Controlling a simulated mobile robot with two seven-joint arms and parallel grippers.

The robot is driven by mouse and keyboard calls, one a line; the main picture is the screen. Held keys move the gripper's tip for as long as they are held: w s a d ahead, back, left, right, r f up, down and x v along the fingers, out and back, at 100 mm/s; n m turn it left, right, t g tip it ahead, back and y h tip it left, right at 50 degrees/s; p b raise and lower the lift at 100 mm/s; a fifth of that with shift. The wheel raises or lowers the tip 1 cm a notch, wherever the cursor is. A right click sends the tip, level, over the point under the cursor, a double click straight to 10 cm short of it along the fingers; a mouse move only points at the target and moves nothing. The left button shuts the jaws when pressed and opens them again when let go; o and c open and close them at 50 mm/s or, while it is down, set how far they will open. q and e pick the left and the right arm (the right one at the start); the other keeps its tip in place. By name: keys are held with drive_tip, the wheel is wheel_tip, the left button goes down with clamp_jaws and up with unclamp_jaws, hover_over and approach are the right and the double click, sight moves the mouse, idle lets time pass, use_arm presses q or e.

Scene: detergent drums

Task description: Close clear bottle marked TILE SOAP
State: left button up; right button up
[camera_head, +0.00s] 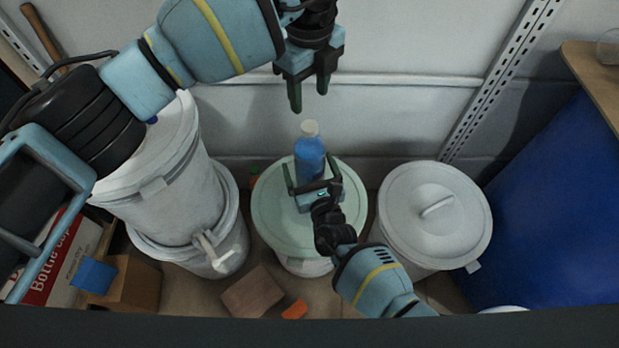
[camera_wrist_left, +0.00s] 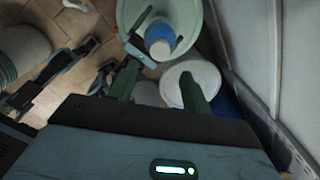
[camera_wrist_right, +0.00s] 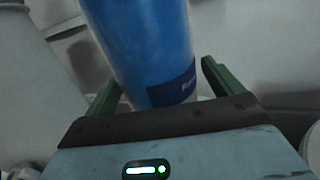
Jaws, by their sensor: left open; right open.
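A clear bottle of blue liquid (camera_head: 309,158) stands upright on a pale green drum (camera_head: 268,215). A whitish cap (camera_head: 310,128) sits at its top; I cannot tell how tightly. The cap also shows in the left wrist view (camera_wrist_left: 160,49). My right gripper (camera_head: 312,178) is open, its fingers on either side of the bottle. In the right wrist view the bottle (camera_wrist_right: 145,45) fills the space beyond the fingers, with a dark label (camera_wrist_right: 172,88) only partly visible; TILE SOAP cannot be read. My left gripper (camera_head: 309,94) is open and empty above the cap.
A grey-white lidded drum (camera_head: 420,235) stands to the right, beside a large blue drum (camera_head: 560,210). Stacked white drums with a tap (camera_head: 212,250) stand at the left. Cardboard boxes (camera_head: 135,284) and a brown block (camera_head: 252,292) lie on the floor. A wall (camera_head: 400,120) is close behind.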

sight(309, 126)
drive_tip(key=c, duration=2)
use_arm(q)
drive_tip(key=shift+f, duration=4)
drive_tip(key=shift+c, duration=0.4)
